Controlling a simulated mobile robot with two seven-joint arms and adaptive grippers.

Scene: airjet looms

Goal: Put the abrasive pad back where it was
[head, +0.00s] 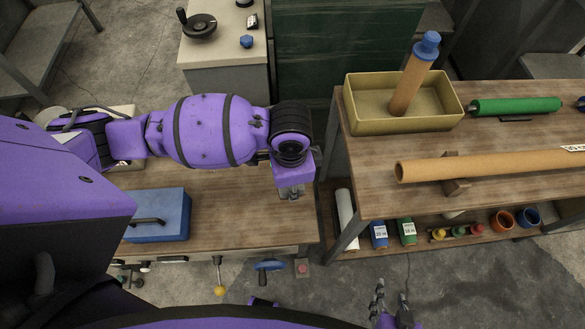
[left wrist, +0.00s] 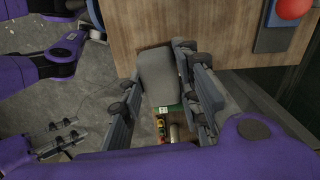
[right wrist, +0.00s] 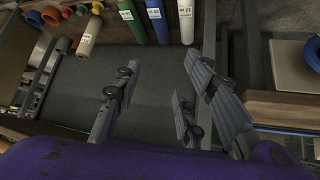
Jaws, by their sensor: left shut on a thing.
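The abrasive pad (left wrist: 157,72) is a grey block with rounded edges in the left wrist view. My left gripper (left wrist: 162,88) is shut on it, with a finger on each side. In the head view my left gripper (head: 292,191) points down at the right end of the left wooden workbench (head: 230,205), and the pad is hidden there. In the left wrist view the pad appears at the edge of the wooden top; I cannot tell whether it touches it. My right gripper (head: 395,310) is low at the front, over the floor. In the right wrist view its fingers (right wrist: 148,108) are apart and empty.
The right bench holds a yellow tray (head: 405,116), a long brown tube (head: 500,164) and a green roll (head: 515,106). Its lower shelf carries several spools and cans. A gap separates the two benches.

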